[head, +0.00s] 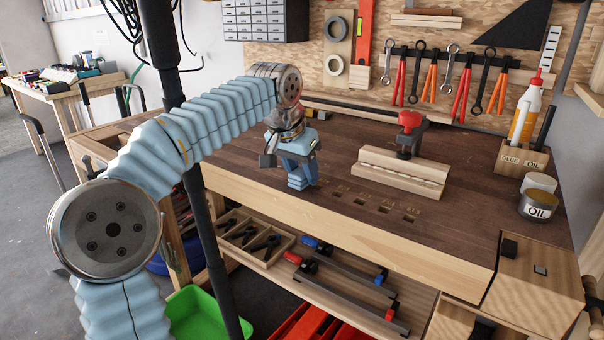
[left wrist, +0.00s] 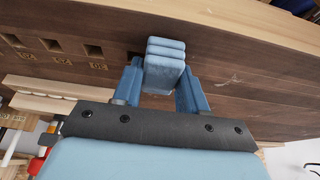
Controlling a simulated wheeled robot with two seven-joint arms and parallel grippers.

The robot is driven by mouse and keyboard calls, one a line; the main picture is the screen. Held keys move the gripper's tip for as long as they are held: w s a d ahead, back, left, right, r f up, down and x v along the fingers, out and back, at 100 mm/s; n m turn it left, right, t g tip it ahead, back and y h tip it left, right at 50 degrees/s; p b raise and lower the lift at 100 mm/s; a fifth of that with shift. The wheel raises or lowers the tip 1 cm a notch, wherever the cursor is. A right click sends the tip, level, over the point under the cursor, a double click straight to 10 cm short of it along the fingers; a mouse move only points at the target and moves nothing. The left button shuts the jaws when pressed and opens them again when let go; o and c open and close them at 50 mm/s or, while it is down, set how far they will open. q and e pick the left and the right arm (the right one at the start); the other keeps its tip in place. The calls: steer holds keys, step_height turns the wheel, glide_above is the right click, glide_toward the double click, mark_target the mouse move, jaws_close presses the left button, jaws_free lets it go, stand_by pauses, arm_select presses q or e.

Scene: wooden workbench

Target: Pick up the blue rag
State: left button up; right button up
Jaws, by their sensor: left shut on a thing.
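The blue rag (head: 299,183) is a small folded light-blue bundle near the front edge of the workbench, left of the row of square holes. My left gripper (head: 297,165) comes down over it from above and is shut on it. In the left wrist view the layered rag (left wrist: 165,62) sits between the two blue fingers of my left gripper (left wrist: 162,88). I cannot tell whether the rag touches the bench top. My right gripper is not in view.
A wooden block with a red-topped clamp (head: 409,128) stands right of the rag on the workbench (head: 345,165). An oil tin (head: 537,205) and a glue bottle (head: 526,105) stand at the far right. Tools hang on the back wall. The bench around the rag is clear.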

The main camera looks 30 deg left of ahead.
arm_select(q)
step_height(320, 180, up, 3)
steer(key=shift+f, duration=0.2)
steer(key=s+d+r, duration=0.6)
steer(key=s+r, duration=0.4)
steer(key=s, duration=0.3)
